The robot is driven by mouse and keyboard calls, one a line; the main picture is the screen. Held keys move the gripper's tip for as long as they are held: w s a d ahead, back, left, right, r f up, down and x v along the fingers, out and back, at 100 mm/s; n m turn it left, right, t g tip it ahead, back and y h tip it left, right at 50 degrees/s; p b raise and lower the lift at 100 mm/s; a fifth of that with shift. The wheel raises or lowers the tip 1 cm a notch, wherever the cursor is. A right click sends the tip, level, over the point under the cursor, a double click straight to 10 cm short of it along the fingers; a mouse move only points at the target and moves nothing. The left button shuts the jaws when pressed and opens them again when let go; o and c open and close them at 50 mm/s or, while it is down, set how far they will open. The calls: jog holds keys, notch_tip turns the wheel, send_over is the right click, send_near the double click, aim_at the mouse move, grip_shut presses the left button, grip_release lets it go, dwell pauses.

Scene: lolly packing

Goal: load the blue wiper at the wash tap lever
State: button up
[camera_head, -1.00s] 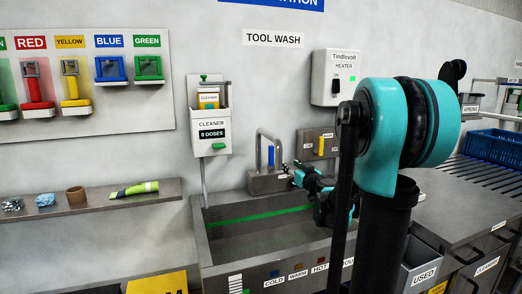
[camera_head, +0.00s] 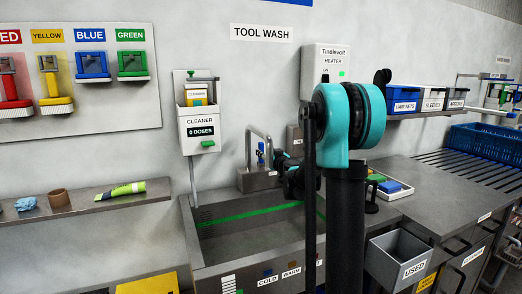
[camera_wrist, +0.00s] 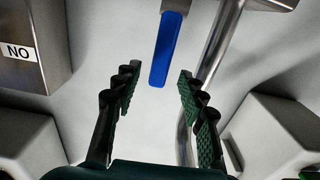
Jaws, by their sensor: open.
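The wash tap (camera_head: 256,170), a grey bent spout on a metal block, stands at the back of the sink. Its upright blue lever (camera_head: 261,155) shows close to my gripper (camera_head: 290,178), which is mostly hidden by my arm. In the wrist view the blue lever (camera_wrist: 167,50) points down from a metal block, beside the curved spout (camera_wrist: 218,45). My gripper (camera_wrist: 158,77) is open there, with the lever's end between or just beyond its fingertips. No wiper shows in the jaws. A blue tool (camera_head: 93,67) hangs under the BLUE sign; I cannot tell if it is the wiper.
The sink (camera_head: 235,235) lies below the tap. The cleaner dispenser (camera_head: 200,130) hangs to its left, and the heater (camera_head: 325,65) above right. A tray (camera_head: 395,192) with coloured pieces and a USED bin (camera_head: 398,262) are at the right.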

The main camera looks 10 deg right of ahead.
aim_at(262, 149)
jog(key=shift+x, duration=2.55)
jog(key=shift+c, duration=0.6)
grip_shut()
